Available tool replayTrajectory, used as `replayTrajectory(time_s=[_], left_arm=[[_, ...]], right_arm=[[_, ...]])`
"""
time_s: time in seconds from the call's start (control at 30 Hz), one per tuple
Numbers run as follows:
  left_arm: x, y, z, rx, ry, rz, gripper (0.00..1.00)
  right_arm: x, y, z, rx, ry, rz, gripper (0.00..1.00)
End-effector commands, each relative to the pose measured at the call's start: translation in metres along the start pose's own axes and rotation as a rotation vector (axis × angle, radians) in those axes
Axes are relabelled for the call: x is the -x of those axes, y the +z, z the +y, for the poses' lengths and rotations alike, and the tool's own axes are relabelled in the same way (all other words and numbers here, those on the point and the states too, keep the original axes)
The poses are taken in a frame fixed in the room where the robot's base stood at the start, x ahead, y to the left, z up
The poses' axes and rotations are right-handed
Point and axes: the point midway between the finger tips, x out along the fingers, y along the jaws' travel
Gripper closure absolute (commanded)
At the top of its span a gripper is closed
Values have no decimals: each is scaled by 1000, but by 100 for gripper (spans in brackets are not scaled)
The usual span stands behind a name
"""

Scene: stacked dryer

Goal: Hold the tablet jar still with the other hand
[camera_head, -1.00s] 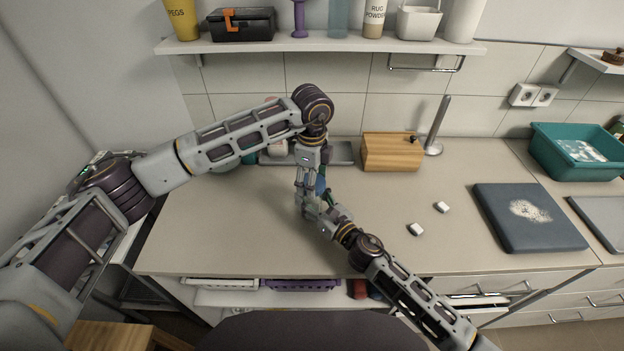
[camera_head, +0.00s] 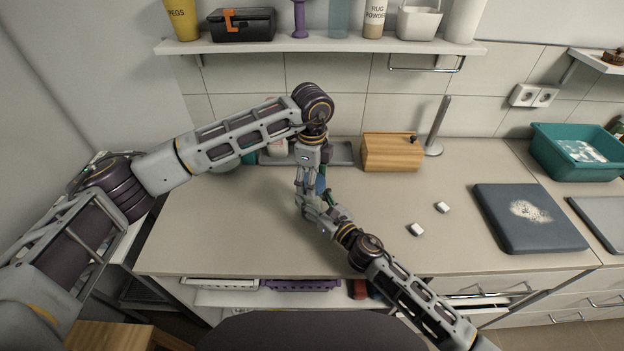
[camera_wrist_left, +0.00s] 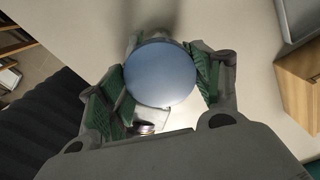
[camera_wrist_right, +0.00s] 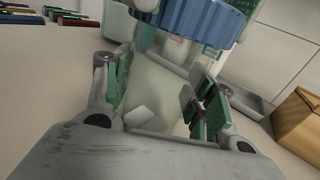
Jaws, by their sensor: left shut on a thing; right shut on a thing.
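The tablet jar has a clear body (camera_wrist_right: 160,85) and a ribbed blue lid (camera_wrist_right: 200,20), seen close in the right wrist view. A white tablet (camera_wrist_right: 141,116) shows in or behind the clear body. The lid's round top (camera_wrist_left: 160,75) sits between the green pads of my left gripper (camera_wrist_left: 165,80), which is shut on it from above. My right gripper (camera_wrist_right: 160,95) is shut on the jar's body from the side, below the lid. In the head view the jar is mostly hidden behind my grippers; only a bit of blue (camera_head: 320,186) shows.
Two white tablets (camera_head: 416,229) (camera_head: 441,207) lie on the counter (camera_head: 220,225) to the right of my grippers. A wooden box (camera_head: 391,153) and a metal upright holder (camera_head: 437,130) stand behind. A dark board (camera_head: 530,225) and a teal basin (camera_head: 580,152) are further right. The front-left counter is clear.

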Motion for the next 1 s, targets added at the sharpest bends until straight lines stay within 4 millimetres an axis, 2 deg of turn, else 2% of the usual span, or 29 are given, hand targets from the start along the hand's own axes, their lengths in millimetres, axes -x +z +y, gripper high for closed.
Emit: replayTrajectory(time_s=[1.0], left_arm=[[19, 0, 0, 0, -1, 1, 64]], right_arm=[[0, -1, 0, 0, 0, 1, 100]])
